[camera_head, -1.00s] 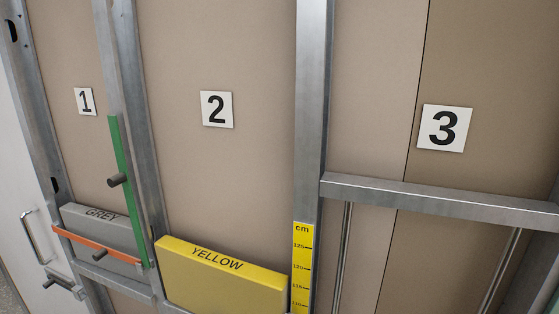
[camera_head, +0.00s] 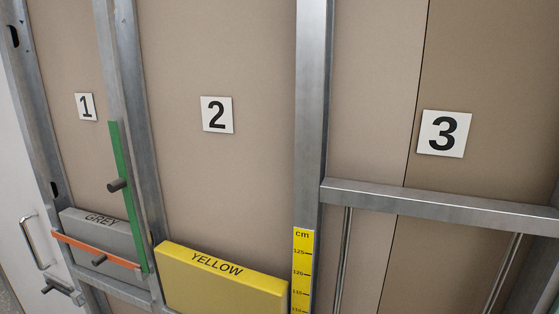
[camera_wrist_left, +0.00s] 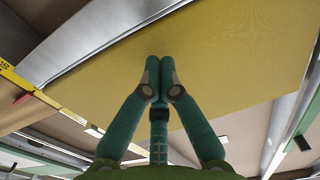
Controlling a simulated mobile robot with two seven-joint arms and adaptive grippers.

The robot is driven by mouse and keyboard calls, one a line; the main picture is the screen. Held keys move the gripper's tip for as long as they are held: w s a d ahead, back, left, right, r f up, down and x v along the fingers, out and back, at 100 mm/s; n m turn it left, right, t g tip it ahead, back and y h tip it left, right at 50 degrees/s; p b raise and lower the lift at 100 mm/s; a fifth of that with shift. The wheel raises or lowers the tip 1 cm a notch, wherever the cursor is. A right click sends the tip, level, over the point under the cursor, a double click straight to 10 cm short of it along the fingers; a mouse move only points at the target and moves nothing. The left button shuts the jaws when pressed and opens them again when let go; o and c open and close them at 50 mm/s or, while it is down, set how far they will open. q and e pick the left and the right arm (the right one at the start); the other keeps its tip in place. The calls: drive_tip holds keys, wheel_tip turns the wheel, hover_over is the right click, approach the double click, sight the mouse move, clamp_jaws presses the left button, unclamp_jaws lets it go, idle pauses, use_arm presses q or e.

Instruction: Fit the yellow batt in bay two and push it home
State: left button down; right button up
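The yellow batt (camera_head: 220,287), marked YELLOW on its top edge, stands low in bay two under the number 2 plate (camera_head: 217,115). It sits between the stud on its left (camera_head: 143,150) and the stud on its right (camera_head: 311,120). Its lower part is outside the head view. In the left wrist view the batt's yellow face (camera_wrist_left: 240,55) fills much of the picture. My left gripper (camera_wrist_left: 160,75) has its green fingers together and empty, tips at or very near that face. I cannot tell if they touch. My right gripper is not in view.
A grey batt (camera_head: 100,232) sits in bay one behind an orange bar (camera_head: 95,250). A green bar (camera_head: 129,195) with a dark knob runs along the stud. A yellow cm scale (camera_head: 303,270) is on the right stud. Bay three has a metal crossbar (camera_head: 440,205).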

use_arm(q)
drive_tip(key=shift+b+x, duration=0.35)
drive_tip(key=shift+x, duration=0.55)
drive_tip(key=shift+w+d, duration=0.1)
drive_tip(key=shift+b+x, duration=0.4)
drive_tip(key=shift+x, duration=0.5)
drive_tip(key=p+v, duration=0.3)
drive_tip(key=v, duration=0.3)
